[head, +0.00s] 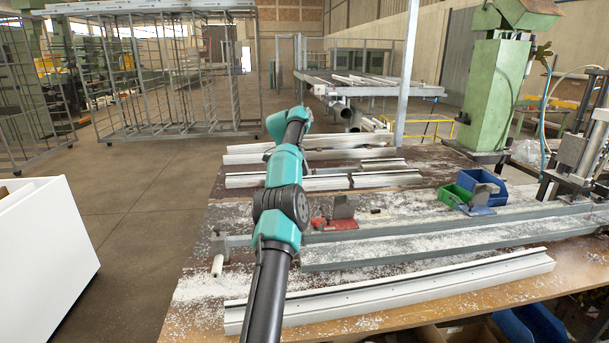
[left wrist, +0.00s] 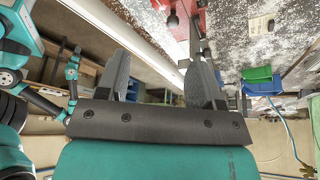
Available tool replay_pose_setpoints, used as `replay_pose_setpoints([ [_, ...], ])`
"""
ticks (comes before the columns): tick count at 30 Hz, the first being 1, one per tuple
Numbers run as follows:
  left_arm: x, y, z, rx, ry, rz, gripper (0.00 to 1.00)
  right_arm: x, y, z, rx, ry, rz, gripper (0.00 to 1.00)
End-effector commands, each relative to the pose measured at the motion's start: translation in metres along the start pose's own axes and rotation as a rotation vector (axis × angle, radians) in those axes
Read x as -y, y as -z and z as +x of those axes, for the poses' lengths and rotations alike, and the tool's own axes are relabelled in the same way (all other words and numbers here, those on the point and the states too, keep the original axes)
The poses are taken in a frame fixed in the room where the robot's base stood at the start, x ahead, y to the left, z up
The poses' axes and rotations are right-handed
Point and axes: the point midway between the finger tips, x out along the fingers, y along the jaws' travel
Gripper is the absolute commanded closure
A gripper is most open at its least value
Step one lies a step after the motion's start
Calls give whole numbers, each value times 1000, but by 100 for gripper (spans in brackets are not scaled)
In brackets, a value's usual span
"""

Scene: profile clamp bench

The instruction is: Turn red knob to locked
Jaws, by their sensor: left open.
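A red clamp fixture (head: 341,225) with a grey upright block (head: 344,206) sits on the bench rail, just right of my left arm in the head view. A small red part at its left end may be the red knob (head: 318,222); its setting is too small to read. In the left wrist view a red piece (left wrist: 189,14) shows at the top edge, beyond the fingertips. My left gripper (left wrist: 160,68) is open, with nothing between its two dark fingers, and apart from the red piece. It is hidden behind the arm in the head view. My right gripper is not seen.
A green bin (head: 453,195) and a blue bin (head: 483,188) stand right of the clamp. A long white profile (head: 400,290) lies along the front edge; more profiles (head: 320,180) lie behind. A green machine (head: 490,95) stands at the back right. White chips cover the bench.

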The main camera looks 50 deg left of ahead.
Motion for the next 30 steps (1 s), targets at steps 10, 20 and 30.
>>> replay_pose_setpoints([
  [10, 2, 4, 1, 20, -3, -71, 38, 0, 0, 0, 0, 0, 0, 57],
  [20, 7, 29, 6, 156, 20, -520, 38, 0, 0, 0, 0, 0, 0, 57],
  [30, 3, 59, 14, 306, 150, -993, 38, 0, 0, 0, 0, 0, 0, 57],
])
